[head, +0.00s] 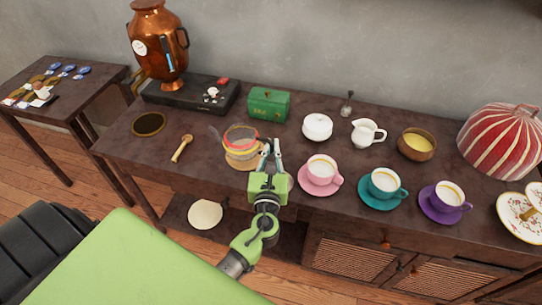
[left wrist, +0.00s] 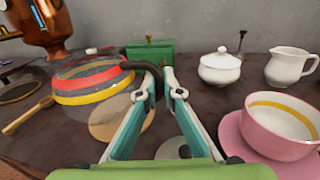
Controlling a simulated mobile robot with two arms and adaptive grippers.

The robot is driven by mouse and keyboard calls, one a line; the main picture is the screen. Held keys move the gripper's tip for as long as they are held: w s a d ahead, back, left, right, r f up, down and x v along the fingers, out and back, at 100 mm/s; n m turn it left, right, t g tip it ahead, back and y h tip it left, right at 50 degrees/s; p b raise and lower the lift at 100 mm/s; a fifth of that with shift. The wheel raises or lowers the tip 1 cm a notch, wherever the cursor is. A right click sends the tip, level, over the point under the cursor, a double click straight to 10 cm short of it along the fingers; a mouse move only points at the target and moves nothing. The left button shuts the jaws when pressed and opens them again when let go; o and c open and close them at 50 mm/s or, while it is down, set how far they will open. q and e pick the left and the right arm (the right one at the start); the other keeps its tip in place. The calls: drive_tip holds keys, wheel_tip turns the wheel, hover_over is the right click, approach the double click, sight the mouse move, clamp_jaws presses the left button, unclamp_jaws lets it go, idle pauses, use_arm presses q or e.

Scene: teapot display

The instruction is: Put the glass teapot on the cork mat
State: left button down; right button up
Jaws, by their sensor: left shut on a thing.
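The glass teapot (head: 238,140), clear with red and yellow bands, has its spout to the left and its dark handle to the right. It also shows in the left wrist view (left wrist: 88,84). My left gripper (head: 271,148) is shut on the teapot's handle; its fingers (left wrist: 160,84) meet at the handle in the left wrist view. The round tan cork mat (head: 245,163) shows below the teapot and partly behind the fingers in the left wrist view (left wrist: 105,122). The teapot appears over the mat; whether it touches is unclear. My right gripper is out of view.
A green box (head: 268,104) stands behind the teapot, and a white sugar bowl (head: 317,127) stands to the right. A pink cup (head: 321,168) on its saucer is close to the gripper's right. A wooden spoon (head: 181,149) and a dark round trivet (head: 149,124) lie left.

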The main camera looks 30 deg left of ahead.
use_arm(q)
drive_tip(key=f, duration=0.2)
drive_tip(key=f+b, duration=0.1)
drive_tip(key=shift+w+a+f, duration=0.35)
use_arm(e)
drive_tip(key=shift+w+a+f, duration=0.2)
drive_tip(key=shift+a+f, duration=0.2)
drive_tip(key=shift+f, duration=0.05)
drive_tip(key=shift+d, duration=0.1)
use_arm(q)
drive_tip(key=shift+f, duration=0.1)
drive_tip(key=c, duration=2.5)
unclamp_jaws()
drive_tip(key=shift+f, duration=0.2)
drive_tip(key=shift+c, duration=0.2)
drive_tip(key=o, duration=0.4)
drive_tip(key=shift+c, duration=0.2)
drive_tip(key=shift+s, duration=0.1)
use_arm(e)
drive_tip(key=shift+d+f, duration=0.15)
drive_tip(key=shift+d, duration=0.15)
use_arm(q)
drive_tip(key=shift+r, duration=0.15)
